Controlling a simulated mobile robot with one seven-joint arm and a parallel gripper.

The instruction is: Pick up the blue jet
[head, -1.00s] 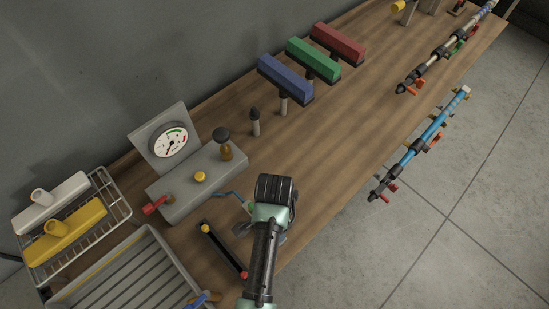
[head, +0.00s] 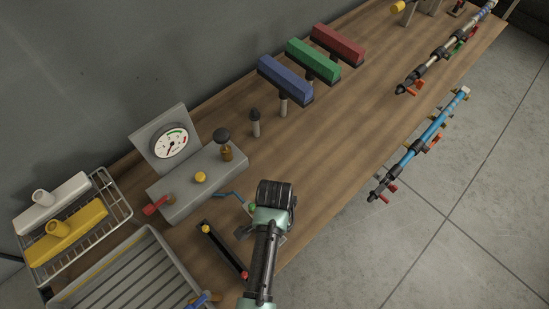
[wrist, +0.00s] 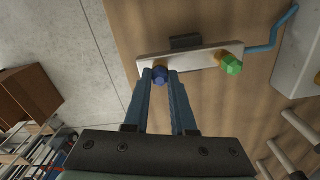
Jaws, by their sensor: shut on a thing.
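The blue jet (wrist: 160,75) shows in the wrist view between the tips of my gripper (wrist: 161,82), which is shut on it. The jet is at the left end of a pale bar (wrist: 195,61). A green jet (wrist: 230,65) sits at the bar's other end, beside my fingers and apart from them. I cannot tell whether the blue jet is clear of the bar. In the head view my arm hides the blue jet and my fingertips; the green jet (head: 252,208) shows just left of my wrist.
A grey gauge console (head: 195,180) stands left of my arm, with a blue hose. A dark bar (head: 222,250) with yellow and red ends lies near the front edge. A ribbed tray and wire rack (head: 123,205) are at left.

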